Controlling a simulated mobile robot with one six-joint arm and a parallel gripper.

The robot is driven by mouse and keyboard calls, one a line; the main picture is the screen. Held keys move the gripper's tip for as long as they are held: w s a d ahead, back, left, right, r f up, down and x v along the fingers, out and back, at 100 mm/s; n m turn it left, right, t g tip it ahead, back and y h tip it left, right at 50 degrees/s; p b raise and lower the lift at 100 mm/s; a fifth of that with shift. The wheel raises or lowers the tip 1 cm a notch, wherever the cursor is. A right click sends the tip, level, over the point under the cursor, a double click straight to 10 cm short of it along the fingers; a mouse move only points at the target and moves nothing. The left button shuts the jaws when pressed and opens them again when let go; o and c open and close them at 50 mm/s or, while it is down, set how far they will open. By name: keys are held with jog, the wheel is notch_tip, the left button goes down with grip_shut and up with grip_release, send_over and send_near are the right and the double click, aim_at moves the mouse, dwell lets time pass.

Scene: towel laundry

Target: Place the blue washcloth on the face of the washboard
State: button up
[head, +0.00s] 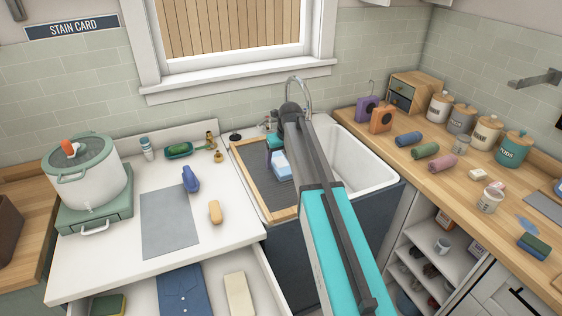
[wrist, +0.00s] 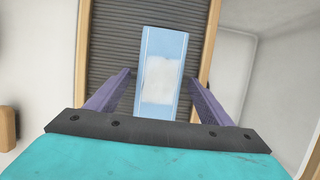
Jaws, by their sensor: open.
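The washboard (head: 258,179) has a dark ridged face in a wooden frame and leans in the left part of the sink. In the wrist view its ridges (wrist: 112,38) fill the upper middle. A light blue washcloth (head: 281,166) with a white patch lies on that face. In the wrist view the cloth (wrist: 159,38) is a flat, narrow rectangle on the ridges. My gripper (wrist: 158,77) is open, with one purple finger on each side of the cloth and no visible grip on it. My arm hides part of the sink and washboard in the head view.
The faucet (head: 299,92) stands behind my arm, and the white basin (head: 358,160) is open on the right. A blue roll (head: 408,139), a green roll (head: 425,150) and a pink roll (head: 442,162) lie on the right counter. A stockpot (head: 88,178) stands far left.

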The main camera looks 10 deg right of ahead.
jog(key=b+v, duration=0.2)
jog(key=v, duration=1)
jog(key=shift+b, duration=0.4)
jog(key=shift+w+f, duration=0.1)
jog(key=shift+f, duration=0.15)
jog(key=shift+p+x, duration=1.15)
jog(key=shift+x, duration=3.6)
